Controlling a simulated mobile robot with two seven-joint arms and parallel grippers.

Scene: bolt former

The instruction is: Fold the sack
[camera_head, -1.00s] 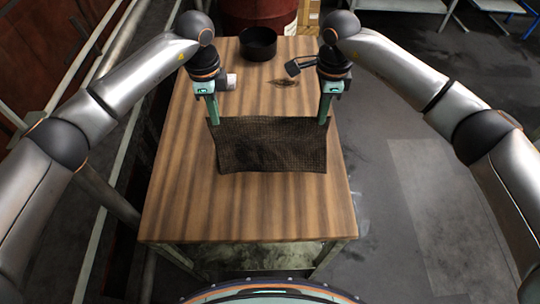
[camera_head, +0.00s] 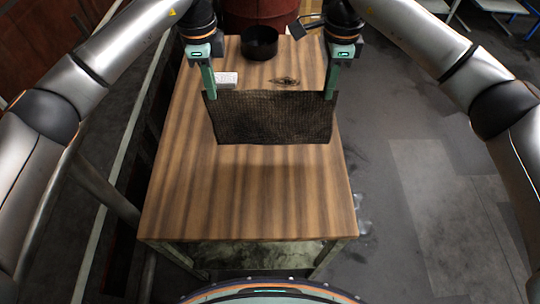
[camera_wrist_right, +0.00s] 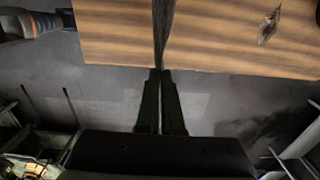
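The sack (camera_head: 272,118) is a dark, coarse-woven cloth. In the head view it hangs as a wide sheet between my two grippers, above the wooden table (camera_head: 245,200). My left gripper (camera_head: 211,95) is shut on its upper left corner. My right gripper (camera_head: 329,95) is shut on its upper right corner. In the right wrist view the sack (camera_wrist_right: 161,30) shows edge-on as a thin dark strip beyond the fingertips of my right gripper (camera_wrist_right: 160,74). I cannot tell whether its lower edge touches the table.
A black round bowl (camera_head: 259,43) stands at the table's back. A small white block (camera_head: 227,79) lies behind the sack near my left gripper. A dark mark (camera_head: 285,81) shows on the tabletop. The front of the table is clear.

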